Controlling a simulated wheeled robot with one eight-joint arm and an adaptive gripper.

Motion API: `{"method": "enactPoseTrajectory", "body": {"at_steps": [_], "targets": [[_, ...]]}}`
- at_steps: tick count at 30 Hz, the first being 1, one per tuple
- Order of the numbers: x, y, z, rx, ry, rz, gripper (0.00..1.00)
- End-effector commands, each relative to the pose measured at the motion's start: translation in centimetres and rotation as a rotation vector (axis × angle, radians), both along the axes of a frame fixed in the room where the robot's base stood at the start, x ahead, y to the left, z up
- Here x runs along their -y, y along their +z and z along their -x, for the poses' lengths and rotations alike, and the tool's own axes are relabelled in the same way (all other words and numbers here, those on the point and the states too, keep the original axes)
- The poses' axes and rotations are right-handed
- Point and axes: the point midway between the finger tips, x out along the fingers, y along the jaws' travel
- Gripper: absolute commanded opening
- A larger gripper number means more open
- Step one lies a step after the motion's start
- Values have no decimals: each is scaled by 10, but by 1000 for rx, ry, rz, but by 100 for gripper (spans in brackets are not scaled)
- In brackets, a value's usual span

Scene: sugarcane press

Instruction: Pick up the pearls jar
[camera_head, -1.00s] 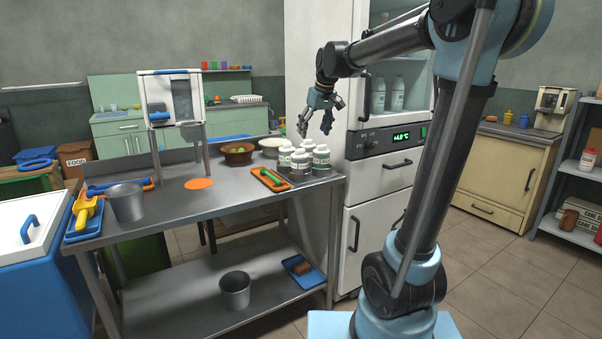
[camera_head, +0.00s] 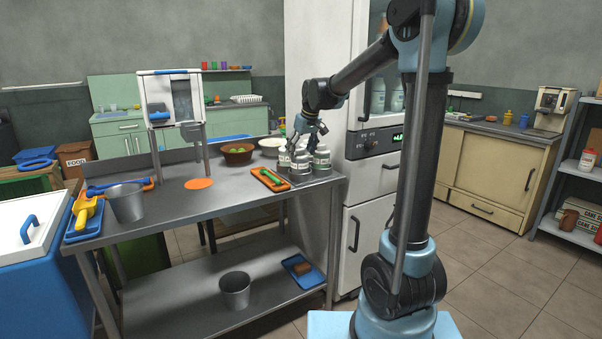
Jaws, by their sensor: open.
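Several white jars with grey-green labels (camera_head: 321,161) stand close together at the right end of the steel table (camera_head: 215,197). The labels are too small to read, so I cannot tell which one is the pearls jar. My gripper (camera_head: 305,143) is open and points down at the group, its fingers among or just above the jar tops. It partly hides the jars at the back and middle. I cannot tell whether the fingers touch a jar.
An orange tray with a green item (camera_head: 270,180) lies just left of the jars. A brown bowl (camera_head: 237,155) and a pale bowl (camera_head: 271,147) stand behind. The tall white fridge (camera_head: 372,178) rises close on the right. The table's middle is mostly clear.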

Motion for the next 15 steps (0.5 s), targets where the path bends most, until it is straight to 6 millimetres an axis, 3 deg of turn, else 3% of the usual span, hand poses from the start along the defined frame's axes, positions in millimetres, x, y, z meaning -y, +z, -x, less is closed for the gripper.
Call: {"method": "enactPoseTrajectory", "body": {"at_steps": [7,15], "targets": [[-3,-14,-5,0,0,0,70],[-11,-47,-15,0,0,0,70]]}}
